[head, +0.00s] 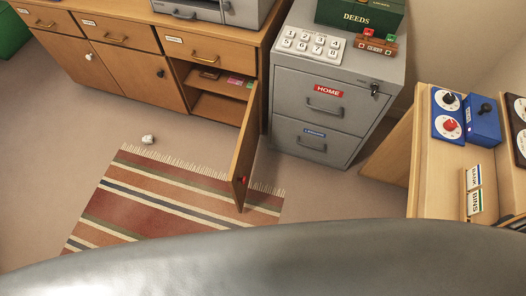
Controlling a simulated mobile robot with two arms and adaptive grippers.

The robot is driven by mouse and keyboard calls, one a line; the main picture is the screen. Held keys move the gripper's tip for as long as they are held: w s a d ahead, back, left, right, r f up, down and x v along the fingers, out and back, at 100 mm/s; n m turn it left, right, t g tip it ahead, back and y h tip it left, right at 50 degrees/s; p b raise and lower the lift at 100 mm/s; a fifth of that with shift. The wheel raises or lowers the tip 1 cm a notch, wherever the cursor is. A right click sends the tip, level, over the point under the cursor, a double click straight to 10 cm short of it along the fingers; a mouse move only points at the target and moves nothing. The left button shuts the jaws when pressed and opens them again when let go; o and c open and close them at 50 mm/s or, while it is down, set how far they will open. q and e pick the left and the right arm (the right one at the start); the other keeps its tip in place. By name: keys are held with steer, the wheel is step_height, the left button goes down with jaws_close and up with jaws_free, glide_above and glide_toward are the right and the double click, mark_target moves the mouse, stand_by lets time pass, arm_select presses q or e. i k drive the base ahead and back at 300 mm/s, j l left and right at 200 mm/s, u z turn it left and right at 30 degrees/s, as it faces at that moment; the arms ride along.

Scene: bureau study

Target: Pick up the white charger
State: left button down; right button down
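No thing in the head view is clearly the white charger. A small whitish object (148,139) lies on the floor just beyond the fringe of the striped rug; it is too small to tell what it is. Neither of my grippers is in view. A large smooth grey curved surface, probably part of my own body, fills the bottom of the view and hides the floor there.
A wooden cabinet (112,62) has one door (245,150) standing open over the striped rug (150,195). A grey filing cabinet (313,128) bears a white number panel (307,44) and a green deeds box (357,13). A wooden desk (438,168) with dial boxes stands right.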

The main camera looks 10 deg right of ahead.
mark_target(149, 139)
steer(key=u, duration=1.1)
steer(key=i+j+u, duration=0.2)
steer(key=i+j, duration=0.9)
